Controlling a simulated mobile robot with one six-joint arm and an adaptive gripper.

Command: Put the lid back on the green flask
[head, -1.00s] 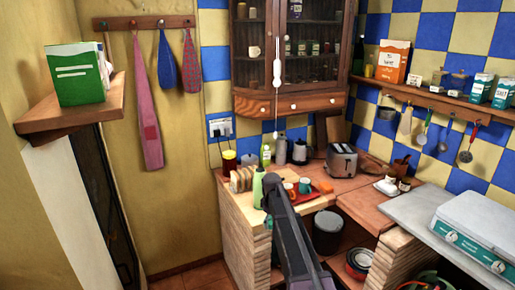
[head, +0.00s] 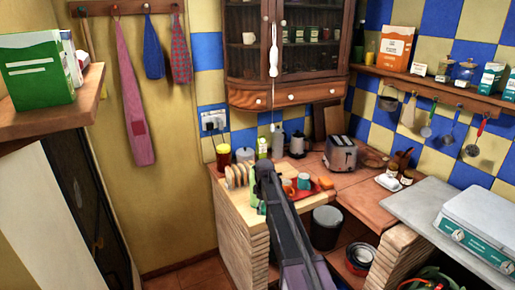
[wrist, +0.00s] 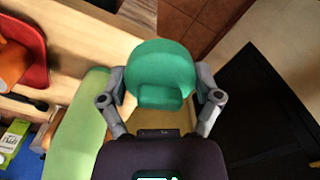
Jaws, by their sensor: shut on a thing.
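My gripper (wrist: 160,95) is shut on a rounded teal-green piece, which looks like the lid (wrist: 163,62), with a finger on each side. The pale green flask (wrist: 78,125) stands close to the left of my gripper in the wrist view. The lid is beside the flask, not on it. I cannot tell the height gap between them, and the flask's mouth does not show clearly. In the head view my dark arm reaches to the counter's left end.
A red tray (head: 308,194) with mugs stands right of my arm, and its edge shows in the wrist view (wrist: 38,72). Sliced bread (head: 236,177) stands left of my arm. A toaster (head: 341,153) is behind. The floor (head: 190,272) lies beyond the counter's left edge.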

